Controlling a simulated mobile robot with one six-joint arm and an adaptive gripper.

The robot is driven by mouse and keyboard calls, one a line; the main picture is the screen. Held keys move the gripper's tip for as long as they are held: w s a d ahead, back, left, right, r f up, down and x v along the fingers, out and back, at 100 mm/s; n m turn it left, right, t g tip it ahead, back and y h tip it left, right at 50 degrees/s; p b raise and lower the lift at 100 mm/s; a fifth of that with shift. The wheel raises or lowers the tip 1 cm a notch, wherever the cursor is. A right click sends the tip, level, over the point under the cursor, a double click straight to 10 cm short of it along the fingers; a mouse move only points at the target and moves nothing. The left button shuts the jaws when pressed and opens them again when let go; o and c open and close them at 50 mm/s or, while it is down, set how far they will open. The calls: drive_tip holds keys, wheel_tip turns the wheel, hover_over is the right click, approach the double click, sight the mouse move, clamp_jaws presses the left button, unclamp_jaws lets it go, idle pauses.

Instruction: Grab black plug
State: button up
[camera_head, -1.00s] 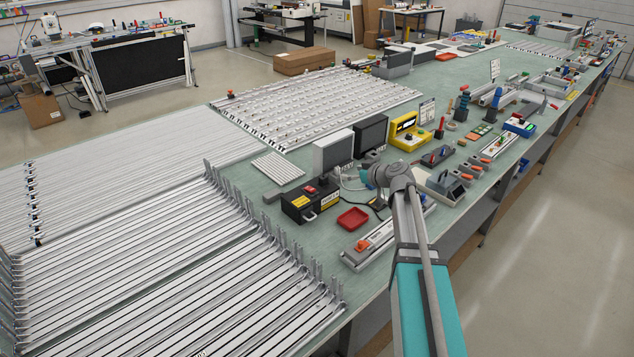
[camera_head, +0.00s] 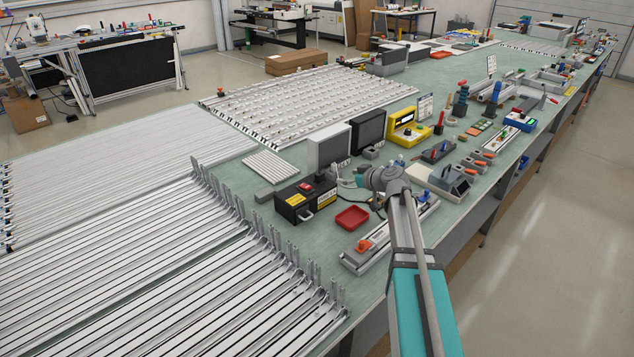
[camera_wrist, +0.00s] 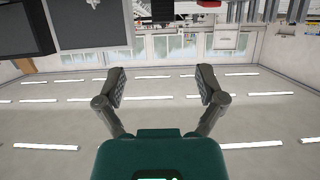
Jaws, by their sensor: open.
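I cannot make out the black plug in either view. In the head view my gripper (camera_head: 352,182) is small and partly hidden by my wrist. It hangs over the bench beside a black box with yellow labels (camera_head: 305,197) and behind a red tray (camera_head: 352,217). A thin dark cable (camera_head: 376,209) lies on the bench near the tray, partly behind my arm. In the wrist view my gripper (camera_wrist: 161,76) has its two fingers wide apart with nothing between them. That view looks upside down, out across the room, with ceiling lights low in the picture.
A grey-backed panel (camera_head: 328,148) and a dark screen (camera_head: 369,131) stand close behind my gripper. A rail with an orange knob (camera_head: 364,245) lies in front. Metal profiles (camera_head: 150,270) with upright posts fill the left. Bare green bench shows around the tray.

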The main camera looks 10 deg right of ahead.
sight(322, 175)
drive_tip(key=shift+a, duration=0.15)
drive_tip(key=b+x, duration=0.3)
drive_tip(key=x, duration=0.4)
drive_tip(key=shift+w+a+f, duration=0.15)
drive_tip(key=shift+w+f, duration=0.05)
drive_tip(key=shift+w, duration=0.05)
drive_tip(key=shift+w+a+f, duration=0.1)
drive_tip(key=shift+w+a, duration=0.15)
drive_tip(key=shift+w, duration=0.1)
drive_tip(key=shift+b+x, duration=1.3)
drive_tip(key=shift+x, duration=1.3)
drive_tip(key=shift+s+f, duration=0.1)
drive_tip(key=shift+s, duration=0.05)
clamp_jaws()
